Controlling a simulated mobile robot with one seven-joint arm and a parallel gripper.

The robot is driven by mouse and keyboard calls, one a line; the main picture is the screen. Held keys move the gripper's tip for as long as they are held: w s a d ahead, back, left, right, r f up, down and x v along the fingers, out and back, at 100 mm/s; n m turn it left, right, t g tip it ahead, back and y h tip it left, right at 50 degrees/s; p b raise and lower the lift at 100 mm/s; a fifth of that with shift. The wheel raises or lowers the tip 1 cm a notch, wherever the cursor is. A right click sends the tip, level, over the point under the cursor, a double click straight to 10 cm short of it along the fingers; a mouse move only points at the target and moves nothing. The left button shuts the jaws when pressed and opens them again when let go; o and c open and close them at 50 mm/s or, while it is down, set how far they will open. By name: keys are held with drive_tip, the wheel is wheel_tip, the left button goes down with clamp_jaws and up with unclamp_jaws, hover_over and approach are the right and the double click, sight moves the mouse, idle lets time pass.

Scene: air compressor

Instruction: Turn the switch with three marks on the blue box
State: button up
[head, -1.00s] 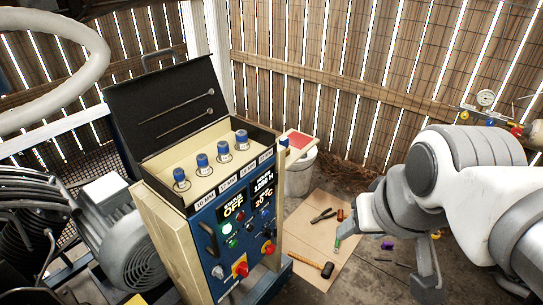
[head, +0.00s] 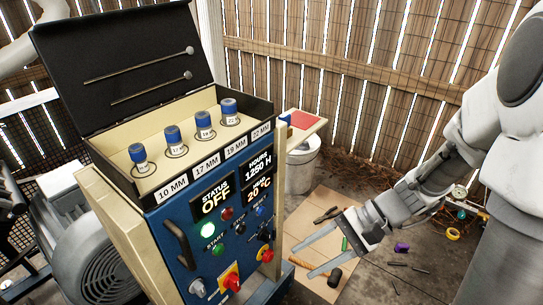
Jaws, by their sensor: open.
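The blue box (head: 185,255) stands left of centre, its front panel angled to the right. A black rotary switch (head: 265,236) sits on the panel's right side, just above a red knob on yellow (head: 266,254). A larger red knob on a yellow plate (head: 231,280) and a silver knob (head: 197,288) are at the bottom. The three marks are too small to make out, so I cannot tell which switch bears them. My gripper (head: 302,262) is open and empty, right of the panel, its fingers pointing left towards it and touching nothing.
An open black lid (head: 120,60) stands above several blue-topped sockets (head: 203,127). A wooden post (head: 279,180) edges the panel's right side. A white bucket (head: 303,165) and a board with tools (head: 330,200) lie behind. A motor (head: 85,255) is at left.

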drive_tip(key=w+d+f+m+t+y+b, duration=0.2)
drive_tip(key=w+f+m+t+y, duration=0.3)
drive_tip(key=f+m, duration=0.35)
drive_tip(key=m+t+b, duration=0.1)
drive_tip(key=m+t, duration=0.7)
drive_tip(key=m, duration=0.1)
approach(270, 235)
drive_tip(key=shift+h, duration=0.4)
drive_tip(key=b+x, duration=0.1)
drive_tip(key=x, duration=0.2)
drive_tip(key=b+x, duration=0.1)
drive_tip(key=x, duration=0.2)
drive_tip(key=b+x, duration=0.2)
drive_tip(key=x, duration=0.1)
drive_tip(key=shift+s+a+r, duration=0.1)
drive_tip(key=shift+a+r, duration=0.15)
drive_tip(key=shift+r, duration=0.05)
clamp_jaws()
